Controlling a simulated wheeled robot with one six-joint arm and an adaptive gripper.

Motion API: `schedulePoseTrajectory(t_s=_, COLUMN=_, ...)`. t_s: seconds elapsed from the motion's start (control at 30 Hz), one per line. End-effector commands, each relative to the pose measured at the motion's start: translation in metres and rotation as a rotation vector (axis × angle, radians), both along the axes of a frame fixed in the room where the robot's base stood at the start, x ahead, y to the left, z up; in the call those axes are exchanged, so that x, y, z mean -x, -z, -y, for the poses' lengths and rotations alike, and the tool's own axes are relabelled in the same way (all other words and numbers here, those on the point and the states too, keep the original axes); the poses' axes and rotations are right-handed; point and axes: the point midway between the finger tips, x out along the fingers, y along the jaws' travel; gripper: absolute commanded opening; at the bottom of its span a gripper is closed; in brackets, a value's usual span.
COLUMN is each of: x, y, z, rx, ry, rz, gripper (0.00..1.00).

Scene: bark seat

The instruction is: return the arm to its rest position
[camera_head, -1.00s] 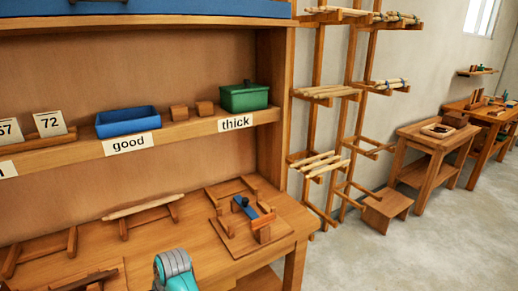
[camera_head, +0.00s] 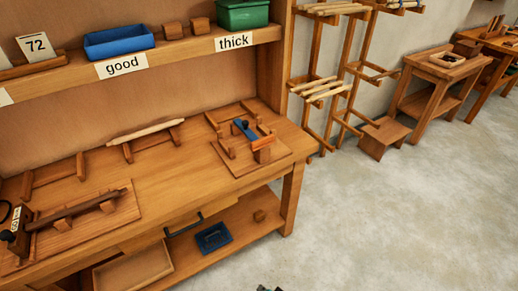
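Only a small dark piece of my arm or gripper (camera_head: 268,288) shows at the bottom edge of the head view, right of centre. The rest of my arm is out of the picture. I cannot tell whether my gripper is open or shut, or whether it holds anything. The visible piece appears over the floor in front of the bench, apart from the things on it. A pale stick (camera_head: 146,134) lies across a wooden rest at the back of the bench. A dark stick (camera_head: 75,209) lies on supports at the left.
The wooden bench (camera_head: 185,175) fills the left, with a blue-and-orange fixture (camera_head: 262,142) at its right end. Racks and small tables stand back right. Grey floor (camera_head: 400,220) is open.

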Motion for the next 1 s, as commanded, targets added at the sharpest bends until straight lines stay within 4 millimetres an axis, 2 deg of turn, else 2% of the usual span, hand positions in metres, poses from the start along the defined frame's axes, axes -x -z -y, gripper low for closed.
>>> schedulePoseTrajectory(t_s=0.03, x=0.017, y=0.001, z=0.015, rx=0.019, ry=-0.003, rz=0.029, gripper=0.00)
schedulePoseTrajectory(t_s=0.27, x=0.081, y=-0.019, z=0.069, rx=0.126, ry=-0.035, rz=0.189, gripper=0.00)
schedulePoseTrajectory(t_s=0.47, x=0.136, y=-0.053, z=0.106, rx=0.239, ry=-0.060, rz=0.320, gripper=0.00)
schedulePoseTrajectory(t_s=0.77, x=0.213, y=-0.130, z=0.146, rx=0.437, ry=-0.093, rz=0.498, gripper=0.00)
schedulePoseTrajectory(t_s=1.0, x=0.264, y=-0.208, z=0.164, rx=0.615, ry=-0.117, rz=0.623, gripper=0.00)
